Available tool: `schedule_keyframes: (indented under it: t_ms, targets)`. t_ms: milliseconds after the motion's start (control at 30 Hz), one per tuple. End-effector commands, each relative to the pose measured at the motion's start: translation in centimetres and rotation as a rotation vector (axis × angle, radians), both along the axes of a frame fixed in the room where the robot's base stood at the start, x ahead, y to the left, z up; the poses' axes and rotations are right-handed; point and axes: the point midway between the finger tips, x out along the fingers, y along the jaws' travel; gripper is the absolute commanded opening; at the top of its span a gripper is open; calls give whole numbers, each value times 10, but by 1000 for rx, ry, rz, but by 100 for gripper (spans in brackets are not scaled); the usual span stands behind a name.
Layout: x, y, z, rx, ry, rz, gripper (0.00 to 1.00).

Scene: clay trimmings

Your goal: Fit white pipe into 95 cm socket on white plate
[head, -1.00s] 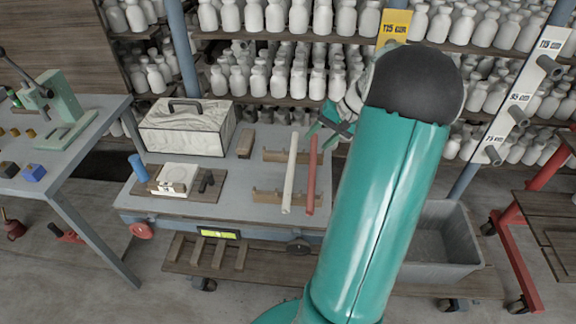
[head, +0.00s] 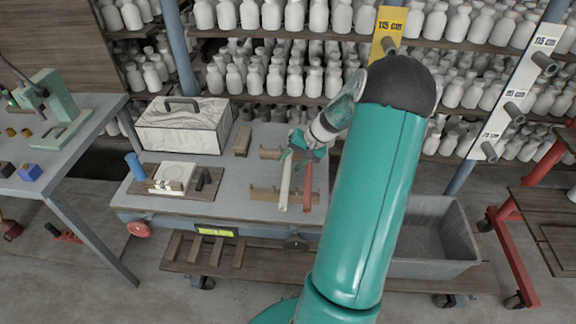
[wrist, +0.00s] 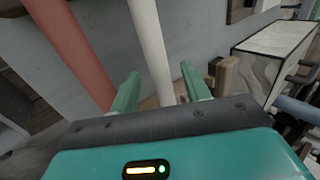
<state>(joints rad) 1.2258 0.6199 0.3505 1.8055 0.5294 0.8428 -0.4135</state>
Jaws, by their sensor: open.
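The white pipe (head: 286,186) lies on wooden rests on the grey cart, beside the red pipe (head: 308,190). My gripper (head: 301,152) is open over the far part of the pipes. In the wrist view, the white pipe (wrist: 149,40) runs between the two teal fingers (wrist: 160,88); whether it is at fingertip depth I cannot tell. The red pipe (wrist: 72,50) is left of the fingers there. The white plate (head: 503,101) stands tilted in the picture at the right, with several grey sockets. The 95 cm socket (head: 514,112) is the middle one, below the 115 cm socket.
A yellow 115 cm plate (head: 392,22) with its own socket stands behind my arm. A marbled box (head: 183,128) and a small white block (head: 174,178) share the cart (head: 245,200). A grey bin (head: 440,262) is right of the cart. Shelves of white bottles fill the back.

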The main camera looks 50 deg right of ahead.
Motion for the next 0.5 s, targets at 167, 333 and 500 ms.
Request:
schedule_keyframes:
  t_ms: [167, 333, 500]
  targets:
    - [0, 0, 0, 0, 0, 0, 47]
    - [0, 0, 0, 0, 0, 0, 15]
    - [0, 0, 1, -1, -1, -1, 0]
